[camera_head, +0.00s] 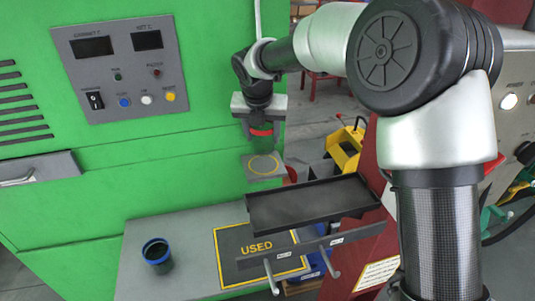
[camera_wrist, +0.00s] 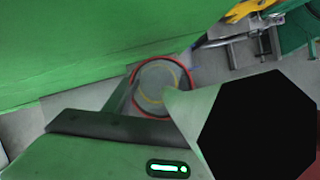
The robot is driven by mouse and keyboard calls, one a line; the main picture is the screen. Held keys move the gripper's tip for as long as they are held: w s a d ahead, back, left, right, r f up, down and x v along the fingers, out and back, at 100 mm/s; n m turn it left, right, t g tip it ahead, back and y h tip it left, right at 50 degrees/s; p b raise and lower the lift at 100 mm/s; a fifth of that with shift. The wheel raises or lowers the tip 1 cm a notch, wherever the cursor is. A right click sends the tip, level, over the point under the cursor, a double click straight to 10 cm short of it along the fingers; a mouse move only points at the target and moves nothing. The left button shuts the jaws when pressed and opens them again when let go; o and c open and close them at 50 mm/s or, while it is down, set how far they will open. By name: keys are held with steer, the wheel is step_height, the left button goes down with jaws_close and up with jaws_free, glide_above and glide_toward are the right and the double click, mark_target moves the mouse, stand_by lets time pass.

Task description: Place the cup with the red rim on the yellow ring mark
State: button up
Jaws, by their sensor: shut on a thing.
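The cup with the red rim (camera_head: 262,139) has a dark green body and is upright in my gripper (camera_head: 260,122). My gripper is shut on it near the rim. The yellow ring mark (camera_head: 264,175) is on a small grey plate (camera_head: 250,178) just below the cup in the head view.
A green machine (camera_head: 120,165) with a control panel (camera_head: 125,65) stands behind. A blue-rimmed cup (camera_head: 157,257) stands on the grey bench (camera_head: 190,230) beside the "USED" mat (camera_head: 238,262). A dark tray (camera_head: 305,205) is close in front of the plate.

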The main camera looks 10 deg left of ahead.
mark_target(261, 133)
steer(key=shift+f, duration=2.8)
steer(key=shift+b, duration=0.3)
steer(key=shift+f, duration=0.2)
steer(key=o, duration=1)
steer(key=shift+o, duration=0.2)
steer(key=shift+r, duration=0.1)
steer(key=p+v, duration=0.1)
steer(key=v, duration=1.1)
steer(key=shift+r, duration=0.1)
